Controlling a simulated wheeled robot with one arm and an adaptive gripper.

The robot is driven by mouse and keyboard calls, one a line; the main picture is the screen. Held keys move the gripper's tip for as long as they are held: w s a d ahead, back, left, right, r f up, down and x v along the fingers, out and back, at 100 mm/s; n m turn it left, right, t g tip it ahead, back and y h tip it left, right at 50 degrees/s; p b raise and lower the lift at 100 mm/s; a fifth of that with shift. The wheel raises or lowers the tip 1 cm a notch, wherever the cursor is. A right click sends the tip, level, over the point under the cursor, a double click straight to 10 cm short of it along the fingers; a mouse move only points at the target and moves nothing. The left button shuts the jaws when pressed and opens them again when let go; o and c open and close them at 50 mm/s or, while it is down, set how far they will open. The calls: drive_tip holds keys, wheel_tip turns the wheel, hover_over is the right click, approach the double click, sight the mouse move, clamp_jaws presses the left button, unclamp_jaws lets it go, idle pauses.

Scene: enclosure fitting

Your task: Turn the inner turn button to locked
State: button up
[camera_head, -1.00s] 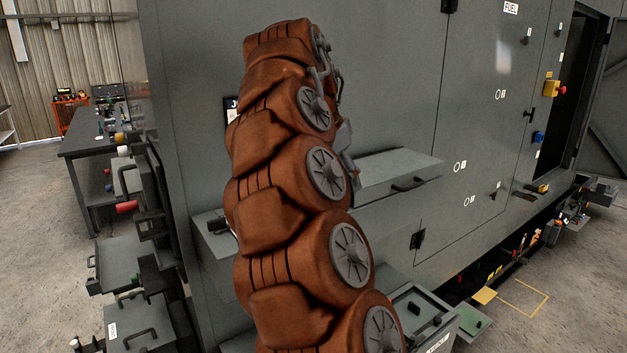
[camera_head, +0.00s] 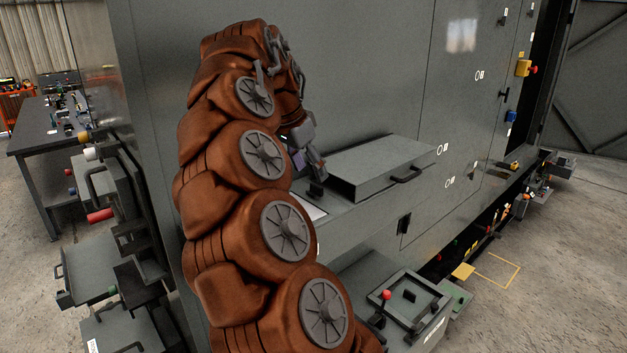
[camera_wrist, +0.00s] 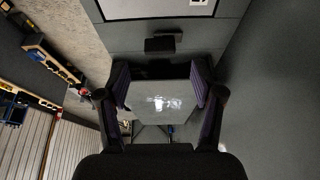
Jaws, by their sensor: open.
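A small black block-shaped piece (camera_head: 316,188), which looks like a turn button, stands on the grey ledge in the head view, just below my gripper. A similar dark block (camera_wrist: 160,44) shows in the wrist view, ahead of the fingers on a grey surface. I cannot tell for sure that it is the inner turn button, or which way it is turned. My gripper (camera_head: 308,158) is open, above the ledge and left of a closed grey box. In the wrist view its two fingers (camera_wrist: 161,78) are spread, with a grey plate seen between them.
The grey box (camera_head: 378,165) with a black handle sits on the ledge. A white-faced panel (camera_head: 308,206) lies left of it. The tall grey enclosure wall (camera_head: 370,70) rises behind. A lower box with a red knob (camera_head: 386,294) stands in front. A workbench (camera_head: 45,130) is at left.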

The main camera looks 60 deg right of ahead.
sight(316, 185)
drive_tip(key=shift+p+x, duration=0.65)
drive_tip(key=shift+x, duration=1.7)
drive_tip(key=shift+f, duration=0.1)
drive_tip(key=shift+a, duration=0.1)
drive_tip(key=c, duration=1.1)
